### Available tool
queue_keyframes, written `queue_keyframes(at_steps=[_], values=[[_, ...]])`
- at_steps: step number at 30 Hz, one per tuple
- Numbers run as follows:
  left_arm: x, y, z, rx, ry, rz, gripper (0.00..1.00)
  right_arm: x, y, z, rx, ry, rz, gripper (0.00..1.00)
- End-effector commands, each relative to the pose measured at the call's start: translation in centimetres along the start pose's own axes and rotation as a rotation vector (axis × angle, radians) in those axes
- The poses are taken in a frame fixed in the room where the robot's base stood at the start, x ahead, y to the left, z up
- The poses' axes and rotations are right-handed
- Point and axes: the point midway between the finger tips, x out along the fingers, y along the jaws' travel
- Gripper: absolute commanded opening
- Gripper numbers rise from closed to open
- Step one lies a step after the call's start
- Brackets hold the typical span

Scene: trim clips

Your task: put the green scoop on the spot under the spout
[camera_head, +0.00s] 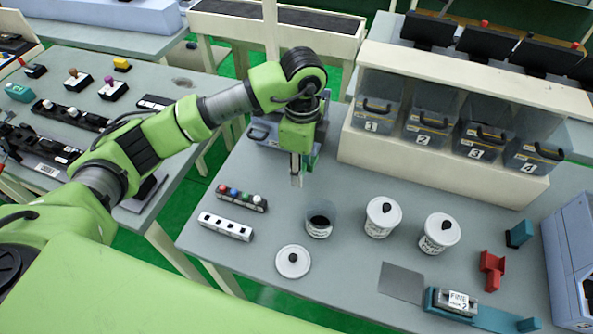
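My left gripper (297,180) points down over the back left of the near grey table, in front of a grey-blue bin (262,132). Its fingers look narrow and close together, but I cannot tell whether they are open or shut, or hold anything. A darker green piece (314,155) shows just behind the gripper; it is partly hidden, and I cannot tell whether it is the green scoop. I cannot make out a spout or a marked spot under one for certain. A flat dark grey square (401,283) lies at the front right. My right gripper is not in view.
An open jar (320,222) with dark contents stands mid-table, its lid (293,261) beside it. Two lidded jars (381,217) (439,234) stand right. Numbered bins (427,128) line the back. Red (491,270) and teal (519,233) pieces and a labelled device (455,303) sit right.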

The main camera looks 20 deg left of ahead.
Motion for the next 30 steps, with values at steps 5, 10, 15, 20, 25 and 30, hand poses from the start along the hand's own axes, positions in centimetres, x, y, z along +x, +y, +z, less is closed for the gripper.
queue_keyframes(at_steps=[5, 10, 15, 20, 25, 30], values=[[1.3, -0.7, 0.9, -0.001, 0.000, 0.001, 0.09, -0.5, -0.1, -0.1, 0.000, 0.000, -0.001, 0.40], [2.9, -1.1, 1.6, 0.001, -0.002, 0.004, 0.09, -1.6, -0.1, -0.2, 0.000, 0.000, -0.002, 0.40], [5.0, -1.2, 1.5, 0.001, -0.001, 0.002, 0.09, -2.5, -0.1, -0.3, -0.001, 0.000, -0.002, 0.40], [5.4, -1.2, 1.5, 0.001, 0.000, -0.002, 0.09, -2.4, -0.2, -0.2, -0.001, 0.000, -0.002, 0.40], [5.5, -1.2, 1.5, 0.001, 0.000, -0.001, 0.09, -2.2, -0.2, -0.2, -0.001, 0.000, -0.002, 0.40], [5.6, -1.2, 1.5, 0.001, 0.000, -0.001, 0.47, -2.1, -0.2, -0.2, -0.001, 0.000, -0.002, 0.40]])
